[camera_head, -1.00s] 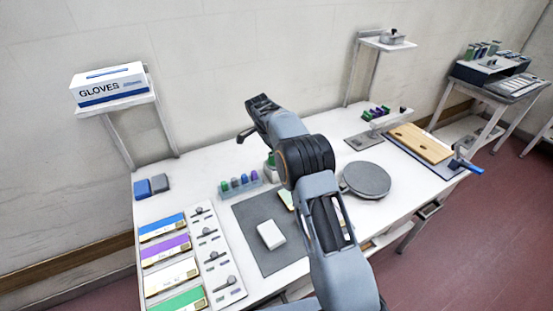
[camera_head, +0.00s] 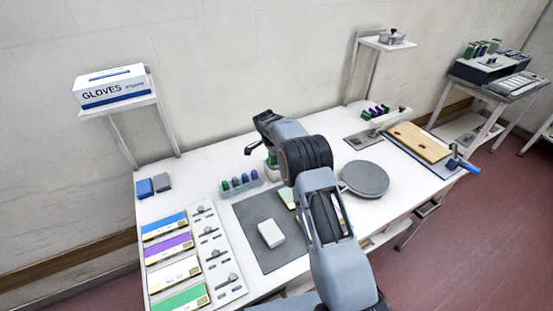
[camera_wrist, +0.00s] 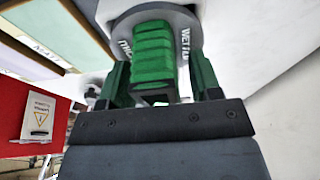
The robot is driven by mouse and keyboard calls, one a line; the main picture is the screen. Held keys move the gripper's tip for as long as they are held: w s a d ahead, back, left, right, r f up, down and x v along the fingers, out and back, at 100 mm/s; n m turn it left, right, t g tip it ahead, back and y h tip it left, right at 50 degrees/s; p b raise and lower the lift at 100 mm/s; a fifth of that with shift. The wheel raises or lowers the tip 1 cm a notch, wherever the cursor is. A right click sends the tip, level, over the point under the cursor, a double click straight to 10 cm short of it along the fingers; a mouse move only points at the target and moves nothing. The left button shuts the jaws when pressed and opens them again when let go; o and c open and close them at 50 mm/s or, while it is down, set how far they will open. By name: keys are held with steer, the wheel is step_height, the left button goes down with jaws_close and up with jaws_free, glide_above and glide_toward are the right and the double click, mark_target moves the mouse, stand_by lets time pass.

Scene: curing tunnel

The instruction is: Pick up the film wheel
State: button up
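The film wheel shows in the wrist view as a grey disc (camera_wrist: 122,25) with partly legible lettering and a green ribbed block (camera_wrist: 153,55) in front of it. My gripper (camera_wrist: 160,82) has one finger on each side of the green block. A gap shows at the right finger, and the left finger is very near the block or touching it. In the head view my gripper (camera_head: 270,140) is low over the back of the table, and a small green part (camera_head: 271,159) shows just below it. The rest of the wheel is hidden by my arm there.
A rack of small coloured bottles (camera_head: 240,183) stands just left of my gripper. A grey mat (camera_head: 252,222) with a white block (camera_head: 271,234) lies in front. A round grey plate (camera_head: 365,179) is to the right. The wall is close behind.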

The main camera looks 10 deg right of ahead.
steer(key=c, duration=1)
step_height(320, 180, up, 10)
steer(key=shift+r+b, duration=0.2)
steer(key=shift+b, duration=0.45)
steer(key=shift+c, duration=0.2)
step_height(320, 180, up, 8)
steer(key=p, duration=0.6)
steer(key=shift+p, duration=0.35)
steer(key=shift+f, duration=0.15)
